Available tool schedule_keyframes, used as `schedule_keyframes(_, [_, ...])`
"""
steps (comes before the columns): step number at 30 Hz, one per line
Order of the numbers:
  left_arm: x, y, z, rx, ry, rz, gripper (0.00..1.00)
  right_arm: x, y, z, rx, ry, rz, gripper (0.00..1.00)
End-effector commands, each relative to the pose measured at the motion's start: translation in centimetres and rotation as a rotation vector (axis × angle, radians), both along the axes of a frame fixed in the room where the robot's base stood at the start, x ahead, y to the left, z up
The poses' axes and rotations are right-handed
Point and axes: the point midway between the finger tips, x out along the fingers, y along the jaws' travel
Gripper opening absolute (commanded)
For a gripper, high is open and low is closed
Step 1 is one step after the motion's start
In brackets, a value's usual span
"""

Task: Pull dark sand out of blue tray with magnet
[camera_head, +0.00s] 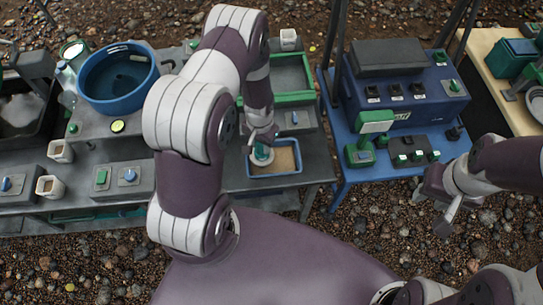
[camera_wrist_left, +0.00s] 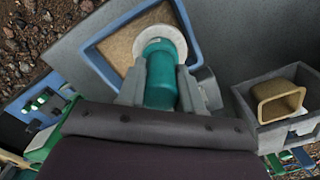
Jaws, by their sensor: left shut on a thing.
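The blue tray (camera_head: 298,158) sits on the grey table and holds tan sand; its rim also shows in the left wrist view (camera_wrist_left: 97,62). The magnet (camera_head: 261,157) is a green cylinder with a broad whitish disc at its lower end. My left gripper (camera_head: 262,136) is shut on the magnet's green body (camera_wrist_left: 160,75), over the tray's left part. The disc is at or just above the sand; I cannot tell whether they touch. No dark sand can be made out. My right gripper (camera_head: 447,208) is empty, off to the right, its fingers apart.
A large blue tub (camera_head: 118,78) stands at the left of the bench. A green-edged box (camera_head: 290,75) lies behind the tray. A blue table (camera_head: 345,172) with a control box (camera_head: 408,100) stands to the right. A tan cup (camera_wrist_left: 278,100) shows in the left wrist view.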

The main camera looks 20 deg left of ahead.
Motion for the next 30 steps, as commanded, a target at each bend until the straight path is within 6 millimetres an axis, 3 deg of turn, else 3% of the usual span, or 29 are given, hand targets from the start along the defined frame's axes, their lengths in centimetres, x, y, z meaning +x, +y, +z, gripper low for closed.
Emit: schedule_keyframes(30, [3.3,-5.3,0.0,0.0,-0.001,-0.002,0.0,0.0,0.0,-1.0,0.0,0.0,0.0,0.38])
